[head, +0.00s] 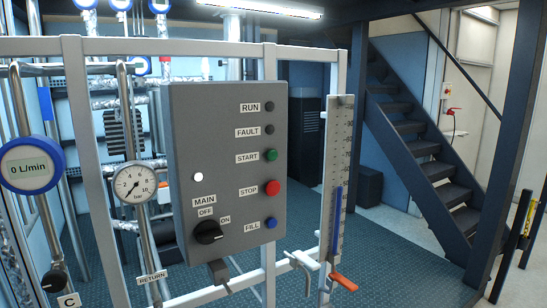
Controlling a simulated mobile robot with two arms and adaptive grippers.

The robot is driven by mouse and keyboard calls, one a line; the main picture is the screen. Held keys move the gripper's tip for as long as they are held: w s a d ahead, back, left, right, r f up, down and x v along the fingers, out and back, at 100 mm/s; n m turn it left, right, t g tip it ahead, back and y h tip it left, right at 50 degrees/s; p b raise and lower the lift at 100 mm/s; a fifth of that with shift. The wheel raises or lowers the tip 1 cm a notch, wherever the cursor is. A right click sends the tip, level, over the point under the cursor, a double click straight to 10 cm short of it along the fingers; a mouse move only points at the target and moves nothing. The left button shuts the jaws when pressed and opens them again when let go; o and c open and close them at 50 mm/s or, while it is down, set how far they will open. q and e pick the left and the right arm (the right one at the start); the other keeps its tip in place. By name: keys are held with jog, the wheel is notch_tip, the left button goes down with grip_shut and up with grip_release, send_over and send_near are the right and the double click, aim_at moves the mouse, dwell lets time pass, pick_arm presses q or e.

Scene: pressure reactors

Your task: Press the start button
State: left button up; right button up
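A grey control panel (225,215) is mounted on a light metal frame near the middle of the head view. The green start button (271,155) is on its right side, with the START label (247,157) to its left. The red stop button (272,188) is below it, and the blue fill button (270,223) is lower still. The RUN lamp (269,105) and FAULT lamp (269,130) above look dark. A white lamp (198,177) is lit above the MAIN label. The black main knob (208,233) is at lower left. Neither gripper shows in this view.
A level gauge (339,165) with a blue column stands right of the panel, with an orange-handled valve (343,281) below it. A pressure gauge (135,183) and a 0 L/min flow meter (28,166) are at left. Stairs (423,150) rise behind at right.

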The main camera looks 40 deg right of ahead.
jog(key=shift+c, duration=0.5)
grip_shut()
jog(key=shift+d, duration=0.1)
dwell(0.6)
